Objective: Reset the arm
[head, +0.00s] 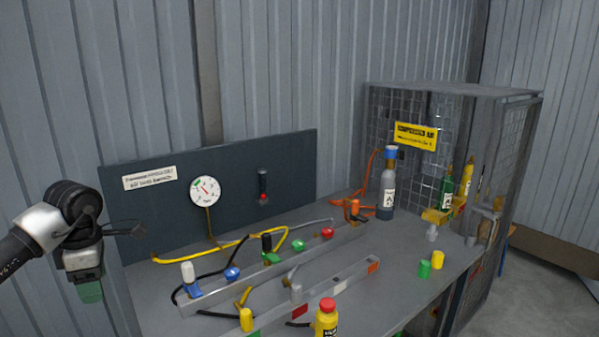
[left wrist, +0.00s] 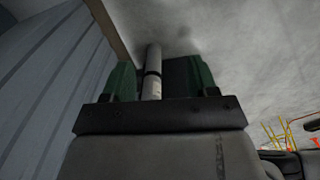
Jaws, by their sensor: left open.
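My left arm (head: 45,228) comes in from the left edge in the head view, bent at a dark wrist joint. My left gripper (head: 90,290) hangs down with green fingertips, left of the bench and in front of the ribbed wall. In the left wrist view the green fingers (left wrist: 160,72) stand apart, so it is open. A grey cylinder with a dark band (left wrist: 153,72) shows between the fingers; I cannot tell whether it is near them or farther off. My right gripper is not in view.
A grey bench (head: 400,258) holds a rail with coloured valves (head: 270,270), hoses and a yellow bottle (head: 327,318). A panel with a gauge (head: 205,190) stands behind. A mesh cage (head: 450,92) with bottles stands at the right. Open floor (head: 535,290) lies at far right.

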